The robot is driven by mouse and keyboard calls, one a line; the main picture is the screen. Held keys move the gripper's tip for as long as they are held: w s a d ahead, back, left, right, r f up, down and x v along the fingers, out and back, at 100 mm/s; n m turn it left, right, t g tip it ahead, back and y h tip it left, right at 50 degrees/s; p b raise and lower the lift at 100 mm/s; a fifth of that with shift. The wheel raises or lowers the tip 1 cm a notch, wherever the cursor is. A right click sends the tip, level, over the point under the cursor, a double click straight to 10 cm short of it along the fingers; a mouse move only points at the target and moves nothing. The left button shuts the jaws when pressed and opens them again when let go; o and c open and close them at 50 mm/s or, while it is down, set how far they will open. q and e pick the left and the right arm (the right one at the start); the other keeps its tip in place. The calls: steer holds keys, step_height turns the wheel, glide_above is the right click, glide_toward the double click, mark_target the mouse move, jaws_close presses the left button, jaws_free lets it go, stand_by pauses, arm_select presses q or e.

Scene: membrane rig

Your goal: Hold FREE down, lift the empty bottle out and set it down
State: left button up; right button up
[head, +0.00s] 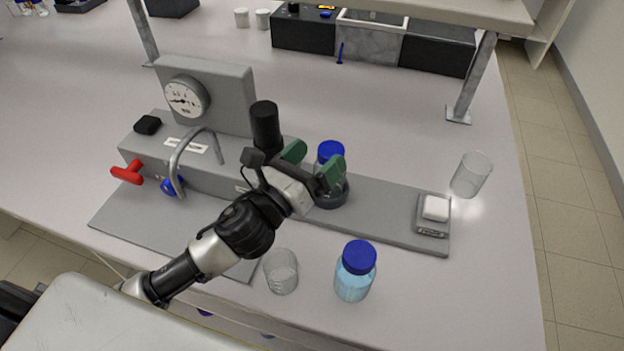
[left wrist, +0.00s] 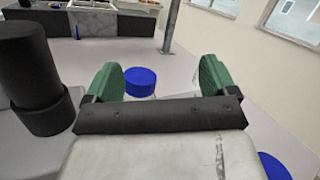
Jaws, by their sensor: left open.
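A clear bottle with a blue cap (head: 330,151) stands upright in a dark round holder (head: 338,200) on the grey rig; its body is partly hidden by my fingers. My left gripper (head: 313,163) is open, its green fingertips close to this bottle just below cap height. In the left wrist view the blue cap (left wrist: 140,82) shows beyond and between the green fingers (left wrist: 158,82); I cannot tell whether they touch the bottle. A white pad (head: 435,208) sits on a small grey block at the rig's right end; its label is too small to read. My right gripper is out of view.
A bottle of pale blue liquid (head: 355,272) and a glass beaker (head: 281,272) stand in front. Another beaker (head: 471,175) stands right. A black cylinder (head: 265,125), metal hoop (head: 176,160), red handle (head: 127,172) and gauge (head: 186,97) are on the rig. Bench front right is clear.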

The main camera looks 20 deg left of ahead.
arm_select(q)
step_height(320, 180, down, 6)
steer(key=y, duration=0.5)
steer(key=shift+m+g, duration=0.3)
steer(key=w, duration=0.5)
steer(key=w+d, duration=0.1)
steer(key=w, duration=0.1)
steer(key=shift+w+f, duration=0.2)
steer(key=shift+w, duration=0.05)
steer(key=c, duration=1.1)
steer(key=shift+f, duration=0.15)
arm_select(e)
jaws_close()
